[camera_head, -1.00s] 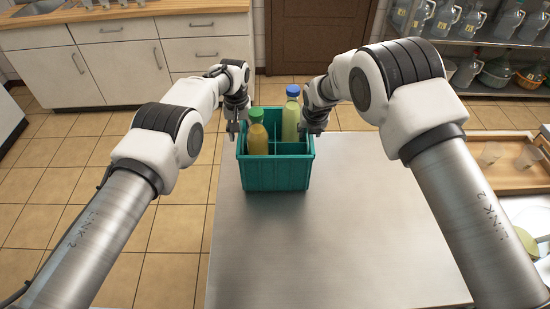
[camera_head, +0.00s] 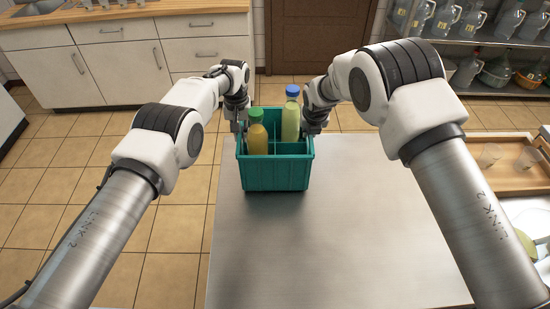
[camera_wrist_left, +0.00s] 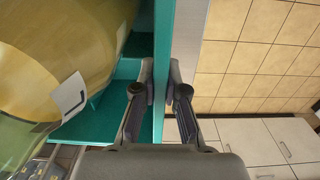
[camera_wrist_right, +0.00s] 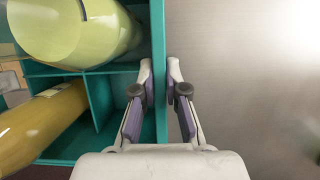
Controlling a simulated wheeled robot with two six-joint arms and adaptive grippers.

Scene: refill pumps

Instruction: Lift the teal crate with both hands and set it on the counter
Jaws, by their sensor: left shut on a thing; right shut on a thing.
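The teal crate (camera_head: 275,174) is at the far left end of the steel table in the head view. It has inner dividers and holds a green-capped bottle of yellow liquid (camera_head: 257,139) and a blue-capped pale yellow bottle (camera_head: 291,121). My left gripper (camera_head: 238,133) is shut on the crate's left wall, which shows between its fingers in the left wrist view (camera_wrist_left: 159,85). My right gripper (camera_head: 313,128) is shut on the right wall, seen in the right wrist view (camera_wrist_right: 159,85). I cannot tell whether the crate's bottom touches the table.
The steel table (camera_head: 340,240) is bare in front of the crate. A wooden tray with clear cups (camera_head: 510,170) is at the right. A wooden-topped counter (camera_head: 120,14) stands at the back left, across a tiled floor. A shelf of jugs (camera_head: 480,60) is at the back right.

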